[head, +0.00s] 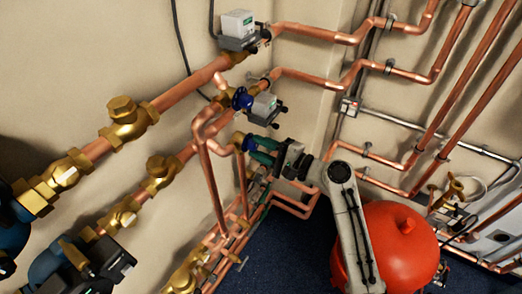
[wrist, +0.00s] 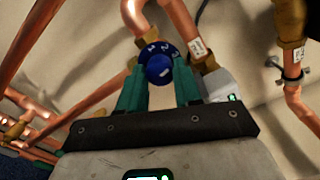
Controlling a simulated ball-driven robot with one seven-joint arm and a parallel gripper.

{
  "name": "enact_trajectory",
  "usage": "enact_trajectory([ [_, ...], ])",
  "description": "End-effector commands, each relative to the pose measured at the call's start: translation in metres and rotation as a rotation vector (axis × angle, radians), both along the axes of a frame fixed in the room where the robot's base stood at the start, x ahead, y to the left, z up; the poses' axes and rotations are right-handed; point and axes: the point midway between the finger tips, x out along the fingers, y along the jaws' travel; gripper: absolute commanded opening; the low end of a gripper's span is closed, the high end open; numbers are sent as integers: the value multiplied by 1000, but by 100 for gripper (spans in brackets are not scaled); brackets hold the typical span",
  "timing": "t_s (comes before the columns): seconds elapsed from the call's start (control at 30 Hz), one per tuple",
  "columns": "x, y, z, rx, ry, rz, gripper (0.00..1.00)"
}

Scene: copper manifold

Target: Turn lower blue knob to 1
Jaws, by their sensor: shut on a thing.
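A pale mark shows on the knob's face. My gripper (wrist: 158,73) has its two green fingers on either side of the knob, shut on it.
Copper pipes (head: 205,165) run close below and left of my gripper. A grey box (wrist: 217,84) with a green light sits right of the knob. A red tank (head: 395,240) stands at lower right beside my arm. Brass valves (head: 128,120) line the left wall pipes.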

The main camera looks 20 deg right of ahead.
Motion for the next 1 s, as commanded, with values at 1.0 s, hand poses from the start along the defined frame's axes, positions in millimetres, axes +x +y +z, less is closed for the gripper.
enact_trajectory([
  [1.0,0,0,-7,-762,-552,2,3],
])
